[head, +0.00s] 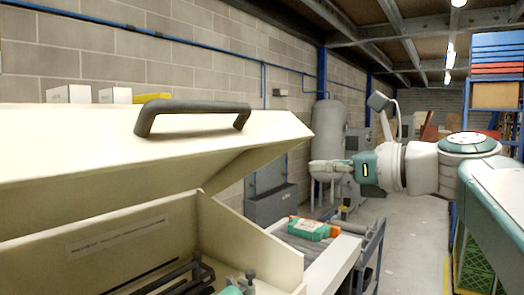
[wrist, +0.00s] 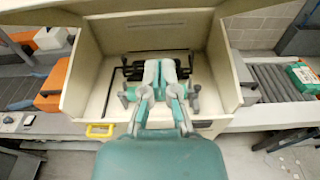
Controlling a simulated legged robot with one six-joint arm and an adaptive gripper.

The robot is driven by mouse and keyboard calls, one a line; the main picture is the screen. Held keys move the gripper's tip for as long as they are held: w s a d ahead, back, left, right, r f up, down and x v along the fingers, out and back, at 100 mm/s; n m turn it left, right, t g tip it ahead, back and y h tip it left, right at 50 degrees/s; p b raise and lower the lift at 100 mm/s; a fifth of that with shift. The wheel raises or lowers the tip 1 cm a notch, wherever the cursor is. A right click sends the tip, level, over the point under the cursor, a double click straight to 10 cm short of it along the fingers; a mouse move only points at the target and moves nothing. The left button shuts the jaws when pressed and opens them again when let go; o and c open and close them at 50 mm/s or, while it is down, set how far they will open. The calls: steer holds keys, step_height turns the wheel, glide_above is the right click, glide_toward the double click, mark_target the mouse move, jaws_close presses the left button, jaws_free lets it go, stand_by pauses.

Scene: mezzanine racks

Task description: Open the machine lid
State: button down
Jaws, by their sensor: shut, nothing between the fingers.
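The cream machine lid (head: 100,150) is tilted up, with a gap between it and the machine body (head: 250,235). Its dark bar handle (head: 195,110) is on top, with nothing gripping it. The wrist view looks into the open machine body (wrist: 85,65), with dark rods and clamps inside; the lid's edge appears to cross the top of that view. My gripper (head: 318,166) points left, to the right of the lid's right corner and apart from the handle. In the wrist view my gripper (wrist: 159,70) has its fingers together and empty, in front of the machine's opening.
A roller conveyor (wrist: 275,85) with a green-and-orange package (head: 313,228) stands right of the machine. Orange items (wrist: 52,85) lie on the left conveyor. A yellow handle (wrist: 100,131) sits on the machine's front. A grey tank (head: 327,140) stands behind; the aisle floor (head: 405,225) is clear.

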steer(key=r+x, duration=0.2)
steer(key=x, duration=0.9)
steer(key=shift+w+a+r, duration=0.3)
steer(key=shift+a+r, duration=0.05)
